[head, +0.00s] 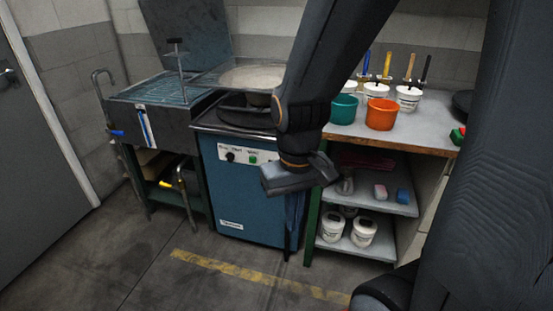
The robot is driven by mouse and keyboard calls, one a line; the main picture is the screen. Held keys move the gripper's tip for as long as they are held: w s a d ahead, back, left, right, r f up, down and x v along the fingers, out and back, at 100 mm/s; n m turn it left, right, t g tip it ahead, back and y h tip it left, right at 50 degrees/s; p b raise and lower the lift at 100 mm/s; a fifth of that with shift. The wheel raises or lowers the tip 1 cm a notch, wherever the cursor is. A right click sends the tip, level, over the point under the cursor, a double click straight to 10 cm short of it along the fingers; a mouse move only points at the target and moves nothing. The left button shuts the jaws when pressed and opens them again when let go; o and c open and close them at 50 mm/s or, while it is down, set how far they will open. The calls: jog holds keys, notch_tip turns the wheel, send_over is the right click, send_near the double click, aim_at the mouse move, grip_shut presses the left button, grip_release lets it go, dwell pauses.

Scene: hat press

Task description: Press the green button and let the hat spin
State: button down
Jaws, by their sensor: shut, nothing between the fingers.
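A green button (253,160) sits on the pale control panel of the blue machine (255,200), beside a black knob (230,157). A dark round, brimmed shape (240,112) lies on top of the machine; it may be the hat, but my arm partly covers it and I cannot tell for sure. My gripper (270,184) is shut and empty. In the picture it hangs in front of the machine, just below and right of the green button, and looks apart from it. The right part of the machine is hidden behind my arm.
A dark sink-like basin (150,122) stands left of the machine. On the right, a bench (425,135) holds teal and orange buckets, white tubs and a small green-and-red item (457,137); shelves below hold more tubs. The floor (190,285) in front is clear, with a yellow line.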

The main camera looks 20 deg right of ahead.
aim_at(253, 160)
jog(key=shift+d, duration=0.1)
jog(key=w+f+n+t+y+b, duration=0.1)
jog(key=w+f+n+t+b, duration=0.2)
jog(key=w+f, duration=0.4)
jog(key=w+a+f+n+t+b, duration=0.1)
jog(key=w+f+n+t+b, duration=0.2)
jog(key=w, duration=1.9)
jog(key=w+a+f+n+t+y+b, duration=0.1)
jog(key=w+f+n+t+b, duration=0.2)
jog(key=w+f+t, duration=0.8)
jog(key=shift+w+f+n+y, duration=0.3)
jog(key=shift+w+f+n, duration=0.5)
jog(key=shift+w+n, duration=0.7)
jog(key=shift+w, duration=0.2)
jog(key=w+d+b, duration=0.4)
jog(key=w+d, duration=0.1)
jog(key=w, duration=0.2)
jog(key=shift+w+d, duration=0.1)
jog(key=shift+d, duration=0.05)
